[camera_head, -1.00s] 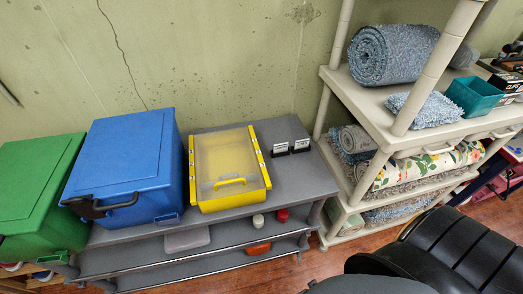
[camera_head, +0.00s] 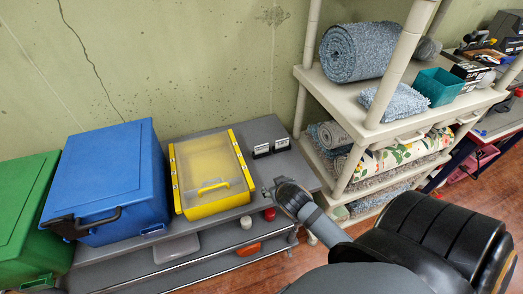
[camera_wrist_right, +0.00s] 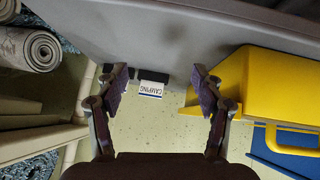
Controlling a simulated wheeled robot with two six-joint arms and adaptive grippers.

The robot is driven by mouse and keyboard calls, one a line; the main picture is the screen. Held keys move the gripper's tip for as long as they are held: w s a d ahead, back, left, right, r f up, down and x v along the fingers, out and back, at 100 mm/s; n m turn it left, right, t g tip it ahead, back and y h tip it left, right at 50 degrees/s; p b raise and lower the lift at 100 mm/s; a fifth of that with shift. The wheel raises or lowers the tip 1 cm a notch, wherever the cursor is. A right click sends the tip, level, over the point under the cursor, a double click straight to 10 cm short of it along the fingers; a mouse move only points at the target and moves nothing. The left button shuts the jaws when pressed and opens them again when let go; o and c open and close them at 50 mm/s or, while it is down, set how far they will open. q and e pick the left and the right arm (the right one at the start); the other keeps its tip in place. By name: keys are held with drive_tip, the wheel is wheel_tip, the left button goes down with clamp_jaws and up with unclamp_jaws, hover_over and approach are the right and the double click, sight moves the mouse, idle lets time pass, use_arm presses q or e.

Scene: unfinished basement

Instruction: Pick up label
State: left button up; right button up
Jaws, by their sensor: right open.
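Two small white labels in black holders stand on the grey shelf top, the left one (camera_head: 261,150) and the right one (camera_head: 282,144). In the right wrist view, a label reading "CAMPING" (camera_wrist_right: 151,89) shows between the fingers. Another pale label is partly hidden behind the left finger there. My right gripper (camera_head: 270,191) is at the shelf's front edge, in front of the labels and apart from them. In its wrist view the right gripper (camera_wrist_right: 161,78) is open and empty. My left gripper is not in view.
A yellow case (camera_head: 211,172) stands left of the labels, with a blue bin (camera_head: 108,175) and green bin (camera_head: 25,205) farther left. At right, a beige rack (camera_head: 350,98) holds a rolled blue rug (camera_head: 357,50) and a teal box (camera_head: 440,86). The shelf around the labels is clear.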

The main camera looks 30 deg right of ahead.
sight(262, 146)
drive_tip(key=w+d+t, duration=0.1)
drive_tip(key=w, duration=0.2)
drive_tip(key=w+d+r+t, duration=0.1)
drive_tip(key=w+d+t, duration=0.1)
drive_tip(key=w, duration=0.1)
drive_tip(key=w+d+t, duration=0.1)
drive_tip(key=w+t, duration=0.1)
drive_tip(key=w, duration=0.1)
drive_tip(key=shift+w+d+r+m, duration=0.1)
drive_tip(key=shift+d+r+m, duration=0.2)
drive_tip(key=shift+d+r, duration=0.05)
drive_tip(key=x, duration=0.5)
drive_tip(key=shift+w+a, duration=0.1)
drive_tip(key=shift+w, duration=0.15)
drive_tip(key=shift+w+r, duration=0.15)
drive_tip(key=shift+w, duration=0.25)
drive_tip(key=p+x, duration=0.1)
drive_tip(key=x, duration=0.3)
drive_tip(key=shift+w, duration=0.4)
drive_tip(key=shift+s+r, duration=0.1)
drive_tip(key=shift+s, duration=0.05)
drive_tip(key=shift+c, duration=0.8)
drive_tip(key=c, duration=0.6)
drive_tip(key=shift+r, duration=0.1)
